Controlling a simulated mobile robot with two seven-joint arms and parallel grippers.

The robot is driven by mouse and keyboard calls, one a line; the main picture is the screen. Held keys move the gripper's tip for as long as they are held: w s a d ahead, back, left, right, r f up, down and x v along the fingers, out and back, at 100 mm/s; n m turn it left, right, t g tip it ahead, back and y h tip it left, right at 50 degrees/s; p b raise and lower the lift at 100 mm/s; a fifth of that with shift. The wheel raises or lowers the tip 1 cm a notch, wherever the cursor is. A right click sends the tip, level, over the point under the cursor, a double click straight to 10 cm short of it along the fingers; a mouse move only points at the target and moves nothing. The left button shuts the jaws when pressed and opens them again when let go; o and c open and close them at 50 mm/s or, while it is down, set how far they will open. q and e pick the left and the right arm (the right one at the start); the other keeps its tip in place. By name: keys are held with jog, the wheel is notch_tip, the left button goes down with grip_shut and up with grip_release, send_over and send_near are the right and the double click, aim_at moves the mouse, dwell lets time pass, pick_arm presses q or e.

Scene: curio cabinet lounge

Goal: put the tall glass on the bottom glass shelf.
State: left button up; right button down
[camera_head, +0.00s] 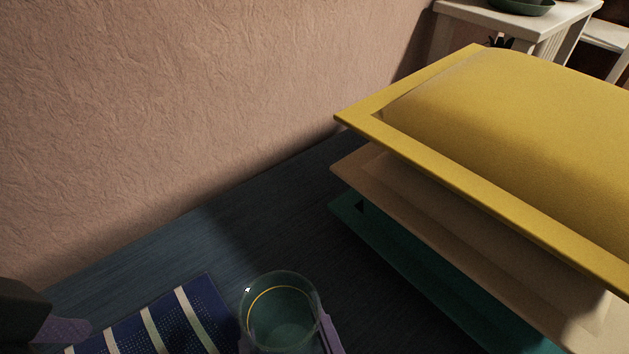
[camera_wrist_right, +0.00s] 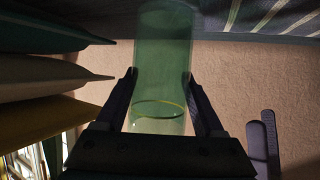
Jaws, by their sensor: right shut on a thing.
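The tall glass (camera_head: 281,312) is clear and greenish with a thin yellow ring near its rim. It stands upright at the bottom middle of the head view. My right gripper (camera_wrist_right: 160,80) is shut on it, one finger on each side, as the right wrist view also shows the glass (camera_wrist_right: 162,45). I cannot tell if its base touches the dark surface below. My left gripper (camera_head: 62,330) is partly in view at the lower left, apart from the glass; its jaw opening is not clear. No glass shelf is in view.
A stack of yellow (camera_head: 530,110), beige (camera_head: 470,245) and teal (camera_head: 400,255) cushions stands right of the glass. A blue striped cloth (camera_head: 160,320) lies to its left on the dark blue surface (camera_head: 260,215). A pink wall (camera_head: 180,100) rises behind. A white table (camera_head: 500,22) is far right.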

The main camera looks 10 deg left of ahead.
notch_tip(320, 180, up, 16)
jog(key=p, duration=1.5)
jog(key=shift+r+p, duration=0.25)
jog(key=shift+p, duration=0.1)
